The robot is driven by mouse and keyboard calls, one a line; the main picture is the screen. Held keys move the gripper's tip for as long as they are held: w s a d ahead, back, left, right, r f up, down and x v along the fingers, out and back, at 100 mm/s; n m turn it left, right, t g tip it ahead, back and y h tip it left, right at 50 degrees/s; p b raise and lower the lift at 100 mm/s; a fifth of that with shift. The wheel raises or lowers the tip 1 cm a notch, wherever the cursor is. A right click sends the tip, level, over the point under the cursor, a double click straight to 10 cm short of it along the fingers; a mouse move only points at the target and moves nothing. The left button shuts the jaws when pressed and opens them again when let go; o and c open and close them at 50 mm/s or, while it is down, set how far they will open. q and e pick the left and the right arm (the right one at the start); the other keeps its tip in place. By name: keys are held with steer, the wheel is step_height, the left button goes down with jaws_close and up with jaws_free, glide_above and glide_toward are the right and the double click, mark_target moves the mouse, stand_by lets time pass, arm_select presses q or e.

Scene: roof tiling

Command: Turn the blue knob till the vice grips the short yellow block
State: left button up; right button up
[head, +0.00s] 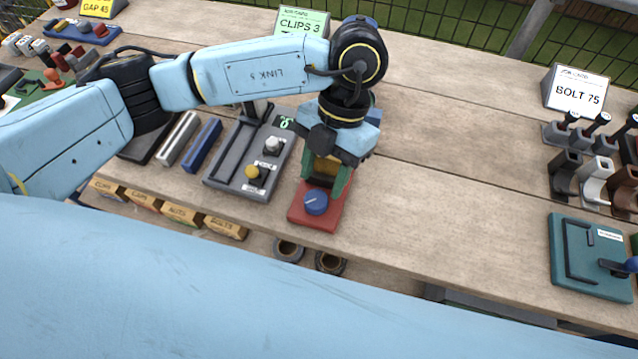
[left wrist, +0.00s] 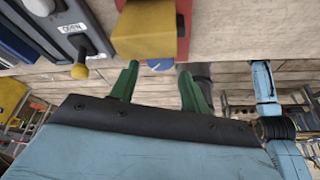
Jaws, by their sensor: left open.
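The red vice (head: 297,213) sits near the front edge of the bench, with the blue knob (head: 316,202) on its near end. The yellow block (head: 325,169) shows behind the knob, partly hidden by my left gripper (head: 324,182). In the left wrist view the yellow block (left wrist: 145,34) is beside the red vice (left wrist: 184,18), and the blue knob (left wrist: 160,64) shows partly beyond it. My left gripper (left wrist: 159,70) is open, its green fingers apart with the knob between their lines. I cannot tell whether they touch anything. Whether the jaws touch the block is hidden. My right gripper is out of view.
A grey panel (head: 226,170) with white and yellow knobs stands close left of the vice. A teal fixture (head: 590,282) and dark and white holders (head: 594,180) are at the right. The bench (head: 455,190) between is clear. Labelled boxes (head: 183,212) sit below the front edge.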

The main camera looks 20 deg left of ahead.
arm_select(q)
steer(key=v, duration=0.9)
steer(key=shift+r+p, duration=0.2)
steer(key=shift+p, duration=0.15)
steer(key=shift+s, duration=0.1)
